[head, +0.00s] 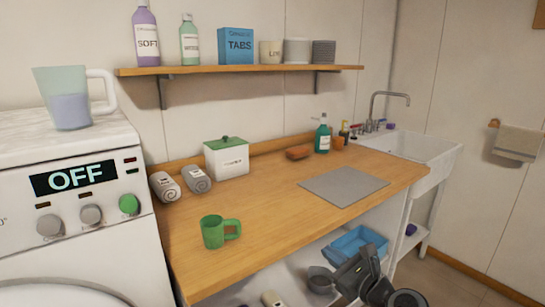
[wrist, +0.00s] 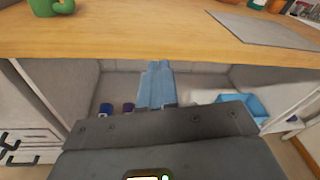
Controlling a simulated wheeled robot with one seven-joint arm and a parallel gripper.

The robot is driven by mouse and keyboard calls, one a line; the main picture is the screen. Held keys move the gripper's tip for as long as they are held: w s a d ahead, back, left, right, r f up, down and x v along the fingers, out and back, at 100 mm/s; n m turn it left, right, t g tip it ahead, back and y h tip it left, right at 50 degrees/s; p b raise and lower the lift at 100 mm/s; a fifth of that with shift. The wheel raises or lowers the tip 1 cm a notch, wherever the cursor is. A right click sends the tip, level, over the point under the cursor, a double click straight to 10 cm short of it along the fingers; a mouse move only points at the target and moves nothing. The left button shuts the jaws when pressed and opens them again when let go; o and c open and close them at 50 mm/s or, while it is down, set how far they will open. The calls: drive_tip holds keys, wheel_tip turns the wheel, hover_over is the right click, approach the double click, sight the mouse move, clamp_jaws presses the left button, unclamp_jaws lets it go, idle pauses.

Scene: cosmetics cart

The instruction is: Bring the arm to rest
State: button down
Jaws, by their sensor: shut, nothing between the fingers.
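My gripper (wrist: 158,68) is in the wrist view, its two pale blue fingers side by side and shut with nothing between them. They point toward the open space under the wooden counter (wrist: 130,48). In the head view my dark arm (head: 367,277) is at the lower right, in front of the counter and low, near the blue bin (head: 345,247). I cannot make out the fingertips clearly in the head view.
On the counter are a green mug (head: 213,232), a lidded white box (head: 227,158), rolled towels (head: 197,179) and a grey mat (head: 343,186). A washing machine (head: 25,215) stands left, a sink (head: 420,148) right. The floor (head: 430,280) at right looks clear.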

drive_tip(key=s+d+f+n+h, duration=0.25)
drive_tip(key=s+f, duration=0.25)
drive_tip(key=s, duration=0.3)
drive_tip(key=s+d+f+n+h, duration=0.1)
drive_tip(key=s+d+f+n, duration=0.2)
drive_tip(key=s+f, duration=0.35)
drive_tip(key=s+d+f+n+h, duration=0.1)
drive_tip(key=s+n, duration=0.2)
drive_tip(key=s, duration=0.5)
drive_tip(key=s+d+n+h, duration=0.2)
drive_tip(key=s+n, duration=0.1)
drive_tip(key=s, duration=0.5)
drive_tip(key=s+r+n, duration=0.7)
drive_tip(key=s+r, duration=0.1)
drive_tip(key=s, duration=0.4)
drive_tip(key=s+a+r+n+h, duration=0.1)
drive_tip(key=s+r+n, duration=0.7)
drive_tip(key=s, duration=0.4)
drive_tip(key=shift+s+r, duration=0.25)
drive_tip(key=shift+s, duration=0.15)
drive_tip(key=shift+a, duration=0.1)
